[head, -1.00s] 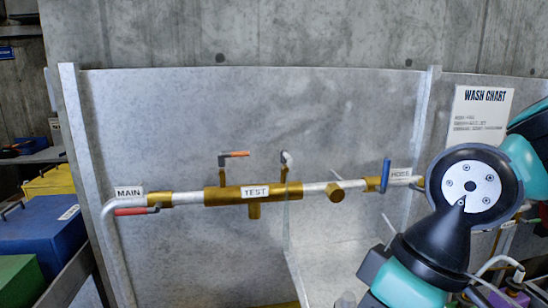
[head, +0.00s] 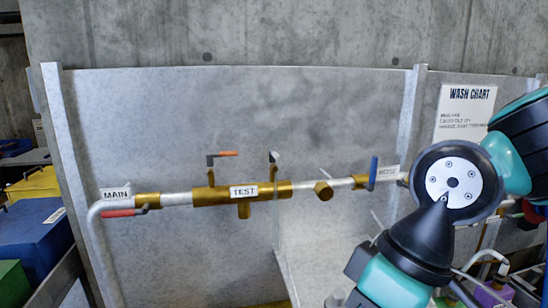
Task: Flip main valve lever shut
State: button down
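The main valve has a red lever (head: 122,212) at the left end of a pipe run on a grey panel. Its lever lies level, pointing left along the pipe just below the white MAIN label (head: 116,194). The brass main valve body (head: 147,201) is at the lever's right end. Nothing touches the lever. My arm's teal and black links fill the right side of the picture, well away from the lever. My gripper is outside the picture.
A brass TEST block (head: 243,192) carries an orange-red lever (head: 222,154) and a second, grey-tipped lever (head: 273,157). A blue lever (head: 373,171) is by the hose label (head: 387,171). A blue bin (head: 38,225) stands at the left. Space before the panel's left part looks clear.

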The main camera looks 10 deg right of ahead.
aim_at(125, 213)
jog(key=k, duration=1.25)
jog(key=u, duration=0.95)
jog(key=i, duration=0.85)
jog(key=u, duration=0.2)
